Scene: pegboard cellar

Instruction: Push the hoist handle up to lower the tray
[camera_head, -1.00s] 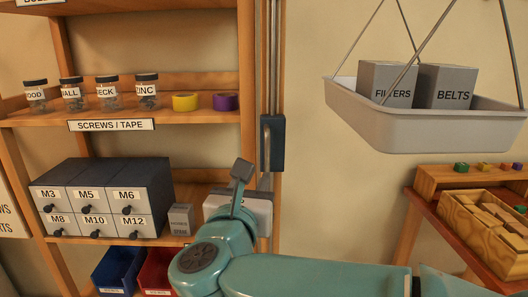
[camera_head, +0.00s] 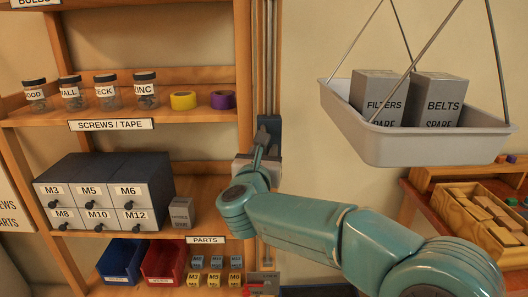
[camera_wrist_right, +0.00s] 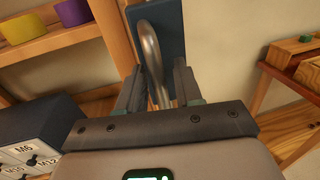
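The hoist handle is a metal loop on a blue block (camera_head: 268,128), on the vertical rails at the shelf's right side. In the wrist view the loop (camera_wrist_right: 152,62) stands in front of its blue plate (camera_wrist_right: 172,28). My right gripper (camera_head: 259,153) is at the handle, its fingers pointing up. In the wrist view its fingers (camera_wrist_right: 160,78) are apart on either side of the loop, without a clear grip on it. The grey tray (camera_head: 430,147) hangs in the air at the right from thin rods, holding a FILTERS box (camera_head: 377,95) and a BELTS box (camera_head: 437,98). My left gripper is not in view.
The shelf with jars (camera_head: 107,95), tape rolls (camera_head: 183,100) and a drawer cabinet (camera_head: 105,200) stands left of the rails. A wooden box of blocks (camera_head: 485,215) is on a red table below the tray. My right arm crosses the lower right.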

